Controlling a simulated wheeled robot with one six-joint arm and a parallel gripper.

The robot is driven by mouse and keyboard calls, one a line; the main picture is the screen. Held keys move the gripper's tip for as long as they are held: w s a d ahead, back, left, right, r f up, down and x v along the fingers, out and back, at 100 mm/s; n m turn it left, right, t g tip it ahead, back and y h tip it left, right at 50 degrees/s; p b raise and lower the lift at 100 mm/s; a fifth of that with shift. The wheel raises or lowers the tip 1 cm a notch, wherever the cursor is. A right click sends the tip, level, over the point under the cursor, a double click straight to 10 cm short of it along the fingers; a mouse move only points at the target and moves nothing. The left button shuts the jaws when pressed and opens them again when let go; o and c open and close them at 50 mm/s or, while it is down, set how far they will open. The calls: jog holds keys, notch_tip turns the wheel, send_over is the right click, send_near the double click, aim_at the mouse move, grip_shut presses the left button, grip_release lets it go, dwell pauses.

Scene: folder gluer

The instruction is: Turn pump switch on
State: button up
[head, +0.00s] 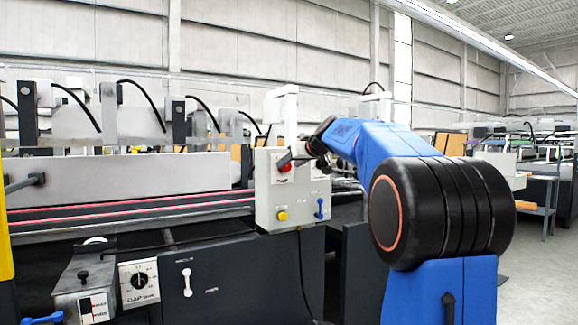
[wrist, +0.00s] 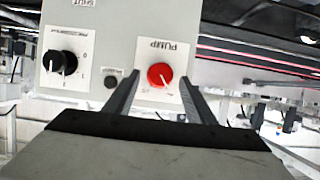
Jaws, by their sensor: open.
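The pump switch (wrist: 160,74) is a round red knob on a white plate marked PUMP, seen upside down in the wrist view. A white pointer line on it slants to the lower right. In the head view the red knob (head: 285,167) shows on the front of a light grey control box (head: 265,200), partly behind my gripper (head: 294,159). In the wrist view my gripper (wrist: 159,77) is open, with one finger on each side of the knob. I see gaps between fingers and knob; whether the tips reach its depth I cannot tell.
A black rotary knob (wrist: 60,63) and a small dark button (wrist: 111,81) sit beside the pump plate. The box also carries a yellow button (head: 282,216) and a blue toggle (head: 320,208). The machine's belt bed (head: 130,212) runs left of the box.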

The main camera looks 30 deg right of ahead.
jog(key=shift+x, duration=0.85)
jog(key=c, duration=1)
